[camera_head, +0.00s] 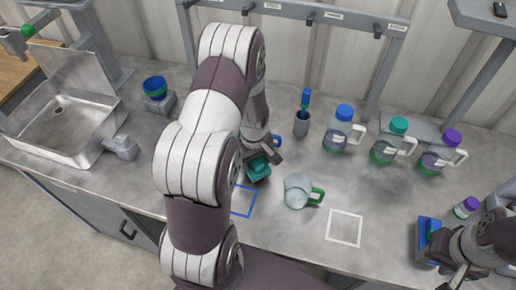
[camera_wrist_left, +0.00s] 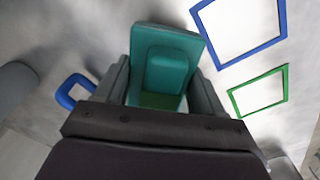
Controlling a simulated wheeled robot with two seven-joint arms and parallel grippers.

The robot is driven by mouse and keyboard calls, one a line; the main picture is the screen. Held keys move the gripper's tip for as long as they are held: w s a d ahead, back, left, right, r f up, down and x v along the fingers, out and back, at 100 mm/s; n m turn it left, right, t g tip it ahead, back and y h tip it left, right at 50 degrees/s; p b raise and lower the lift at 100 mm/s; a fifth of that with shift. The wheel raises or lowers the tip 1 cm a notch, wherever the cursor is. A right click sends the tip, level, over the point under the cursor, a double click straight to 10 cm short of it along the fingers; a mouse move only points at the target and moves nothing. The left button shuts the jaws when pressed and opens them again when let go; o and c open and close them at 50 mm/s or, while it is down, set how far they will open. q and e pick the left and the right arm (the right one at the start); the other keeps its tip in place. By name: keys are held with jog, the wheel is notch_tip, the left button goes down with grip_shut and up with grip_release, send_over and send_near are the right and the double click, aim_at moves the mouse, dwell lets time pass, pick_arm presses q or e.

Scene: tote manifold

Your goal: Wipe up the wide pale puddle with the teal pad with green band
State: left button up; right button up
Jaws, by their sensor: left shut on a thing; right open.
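The teal pad (camera_head: 258,168) is in my left gripper (camera_head: 262,158), low over the counter in the head view. In the left wrist view the teal pad (camera_wrist_left: 168,62) sits between the two fingers of my left gripper (camera_wrist_left: 165,92), with a green strip at its near edge. I cannot tell whether the pad touches the counter. I cannot clearly pick out the pale puddle on the mottled grey counter; my left arm hides part of the surface. My right gripper (camera_head: 445,262) is open at the lower right, by a blue caddy (camera_head: 424,250).
A glass jug with green handle (camera_head: 297,191) stands right of the pad. A blue outline (camera_head: 243,201) and white outline (camera_head: 344,228) mark the counter. Several lidded jugs (camera_head: 337,138) stand behind, a sink (camera_head: 62,125) at left. A blue handle (camera_wrist_left: 70,92) is close to my left gripper.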

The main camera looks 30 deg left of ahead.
pick_arm(q)
jog(key=shift+s+a+r+p, duration=0.1)
jog(key=shift+a+r+p, duration=0.05)
jog(key=shift+r+p, duration=0.3)
jog(key=shift+s+a+r+p, duration=0.1)
jog(key=shift+a+r+p, duration=0.1)
jog(key=shift+r, duration=0.3)
jog(key=shift+r+p, duration=0.3)
jog(key=shift+r, duration=0.15)
jog(key=shift+w+d+r+p, duration=0.1)
jog(key=shift+d+r+p, duration=0.15)
jog(key=shift+r+p, duration=0.45)
jog(key=shift+r, duration=0.4)
jog(key=shift+a+r+p, duration=0.1)
jog(key=shift+r+p, duration=0.25)
jog(key=shift+p, duration=0.15)
